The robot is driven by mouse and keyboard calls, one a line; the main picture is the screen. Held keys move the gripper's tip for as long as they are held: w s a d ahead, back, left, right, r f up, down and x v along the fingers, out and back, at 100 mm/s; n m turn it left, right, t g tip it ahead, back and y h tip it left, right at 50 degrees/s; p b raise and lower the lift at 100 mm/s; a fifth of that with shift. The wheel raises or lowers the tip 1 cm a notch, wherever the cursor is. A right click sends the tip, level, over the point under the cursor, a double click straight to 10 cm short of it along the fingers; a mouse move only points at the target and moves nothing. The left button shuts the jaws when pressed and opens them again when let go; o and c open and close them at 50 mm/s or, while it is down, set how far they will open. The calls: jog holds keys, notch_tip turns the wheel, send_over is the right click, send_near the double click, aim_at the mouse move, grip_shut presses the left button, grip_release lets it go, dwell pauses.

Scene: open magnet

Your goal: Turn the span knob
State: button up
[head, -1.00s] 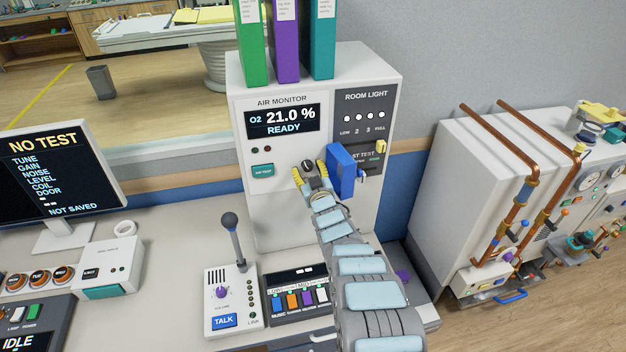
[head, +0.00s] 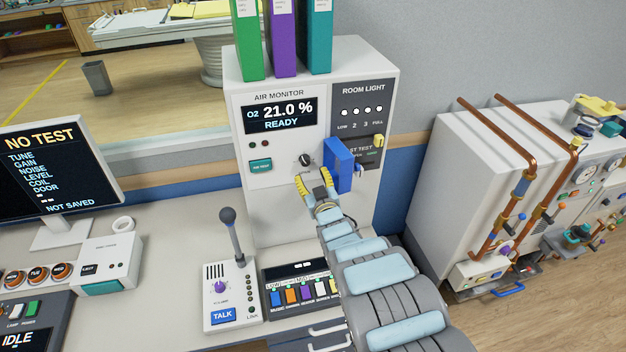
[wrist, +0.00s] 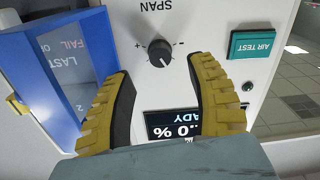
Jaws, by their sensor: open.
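The span knob (head: 305,159) is a small dark round knob on the white front of the air monitor (head: 285,210). In the wrist view the knob (wrist: 160,52) sits below the inverted SPAN label, between minus and plus marks. Its white pointer line points to the lower right of that picture. My gripper (head: 313,182) is open, with yellow-and-black fingers. In the head view it is just below the knob, which is uncovered. In the wrist view the fingers (wrist: 160,70) stand apart on either side below the knob, with nothing between them.
A blue cover (head: 340,166) juts out just right of the knob, close to my gripper. The teal AIR TEST button (head: 261,166) is to the left. Binders (head: 283,40) stand on top. A microphone (head: 228,216) rises from the talk box at lower left.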

jog(key=shift+s+d, duration=0.15)
jog(key=shift+s, duration=0.2)
dwell(0.3)
